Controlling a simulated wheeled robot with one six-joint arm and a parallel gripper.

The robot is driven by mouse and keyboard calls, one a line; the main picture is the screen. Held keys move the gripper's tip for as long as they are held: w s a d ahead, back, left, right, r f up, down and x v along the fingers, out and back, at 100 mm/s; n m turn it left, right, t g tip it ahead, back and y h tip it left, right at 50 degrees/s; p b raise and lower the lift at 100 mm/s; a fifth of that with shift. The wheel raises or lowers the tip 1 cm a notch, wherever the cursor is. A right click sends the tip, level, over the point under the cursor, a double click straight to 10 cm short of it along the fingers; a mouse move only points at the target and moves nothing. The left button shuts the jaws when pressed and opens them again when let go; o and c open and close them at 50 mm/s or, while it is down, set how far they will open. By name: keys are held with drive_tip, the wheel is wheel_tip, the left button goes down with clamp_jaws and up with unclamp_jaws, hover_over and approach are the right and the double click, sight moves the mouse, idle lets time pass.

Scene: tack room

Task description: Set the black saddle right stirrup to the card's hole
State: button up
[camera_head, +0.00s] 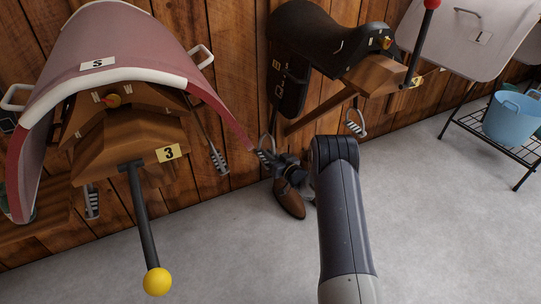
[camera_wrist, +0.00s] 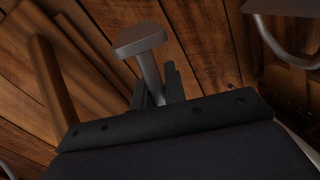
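The black saddle (camera_head: 312,35) sits on a wooden rack (camera_head: 372,78) marked 4, at upper middle in the head view. Its dark flap (camera_head: 290,92) hangs on the left side with small pale marks. In the wrist view, my gripper's dark fingers (camera_wrist: 158,90) stand either side of the stem of a grey T-shaped piece (camera_wrist: 140,40). Whether they grip it is unclear. I cannot make out a card showing a hole number.
A red-covered saddle (camera_head: 125,45) on rack 3 (camera_head: 130,145), with a yellow-ball lever (camera_head: 157,281), stands left. A red-ball lever (camera_head: 420,40) is beside the black saddle. A brown boot (camera_head: 289,200) is below my gripper. A blue bucket (camera_head: 511,118) stands right. Open floor lies in front.

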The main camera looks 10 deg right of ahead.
drive_tip(key=o, duration=0.4)
drive_tip(key=p+v, duration=0.3)
drive_tip(key=v, duration=0.8)
drive_tip(key=shift+a, duration=0.15)
drive_tip(key=b+x, duration=0.3)
drive_tip(key=x, duration=0.7)
drive_tip(key=shift+w+a+f, duration=0.1)
drive_tip(key=shift+w, duration=0.2)
drive_tip(key=shift+w+r+p, duration=0.2)
drive_tip(key=shift+r+p, duration=0.1)
drive_tip(key=shift+r, duration=0.2)
drive_tip(key=shift+r+p, duration=0.4)
drive_tip(key=shift+r, duration=0.15)
